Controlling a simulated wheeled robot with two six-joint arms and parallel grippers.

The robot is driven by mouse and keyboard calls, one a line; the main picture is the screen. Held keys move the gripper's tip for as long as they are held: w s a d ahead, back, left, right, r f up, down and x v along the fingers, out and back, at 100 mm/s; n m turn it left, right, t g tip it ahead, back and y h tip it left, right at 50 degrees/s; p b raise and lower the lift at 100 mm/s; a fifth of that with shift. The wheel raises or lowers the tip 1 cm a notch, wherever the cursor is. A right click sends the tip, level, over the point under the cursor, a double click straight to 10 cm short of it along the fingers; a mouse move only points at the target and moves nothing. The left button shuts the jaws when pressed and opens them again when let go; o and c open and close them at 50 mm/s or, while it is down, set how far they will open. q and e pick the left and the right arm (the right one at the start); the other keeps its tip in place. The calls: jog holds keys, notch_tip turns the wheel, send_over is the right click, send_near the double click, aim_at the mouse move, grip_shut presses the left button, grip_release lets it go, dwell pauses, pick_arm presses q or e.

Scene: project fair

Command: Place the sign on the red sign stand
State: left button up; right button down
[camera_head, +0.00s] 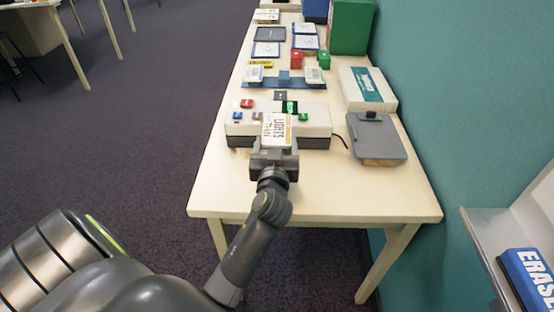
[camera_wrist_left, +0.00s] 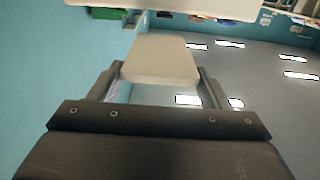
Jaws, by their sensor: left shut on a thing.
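My left gripper (camera_head: 273,152) is shut on the white sign (camera_head: 277,130), which has dark lettering that seems to start with "LIGHTS". The sign shows in front of the white box (camera_head: 318,121) at the table's near end; I cannot tell whether they touch. In the left wrist view the sign is a pale plate (camera_wrist_left: 160,60) between the fingers (camera_wrist_left: 160,78). A small red piece (camera_head: 247,103) sits on the white box at left. I cannot tell which red thing is the sign stand. My right gripper is out of view.
A grey clipboard-like slab (camera_head: 377,137) and a white-and-teal box (camera_head: 367,89) stand on the right of the table (camera_head: 230,188). A blue rack (camera_head: 284,81) with white cards lies behind the white box. The teal wall is close on the right. The table's near edge is clear.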

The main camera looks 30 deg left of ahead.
pick_arm(q)
notch_tip(320, 180, down, 4)
jog(key=shift+f+b, duration=0.2)
jog(key=shift+b, duration=0.25)
notch_tip(320, 180, down, 4)
jog(key=shift+f+b, duration=0.2)
jog(key=shift+b, duration=0.55)
jog(key=shift+f, duration=0.45)
jog(key=shift+r, duration=0.1)
jog(key=shift+f+b, duration=0.25)
jog(key=shift+b, duration=0.1)
jog(key=o, duration=0.9)
jog(key=shift+r, duration=0.1)
jog(key=shift+o, duration=0.3)
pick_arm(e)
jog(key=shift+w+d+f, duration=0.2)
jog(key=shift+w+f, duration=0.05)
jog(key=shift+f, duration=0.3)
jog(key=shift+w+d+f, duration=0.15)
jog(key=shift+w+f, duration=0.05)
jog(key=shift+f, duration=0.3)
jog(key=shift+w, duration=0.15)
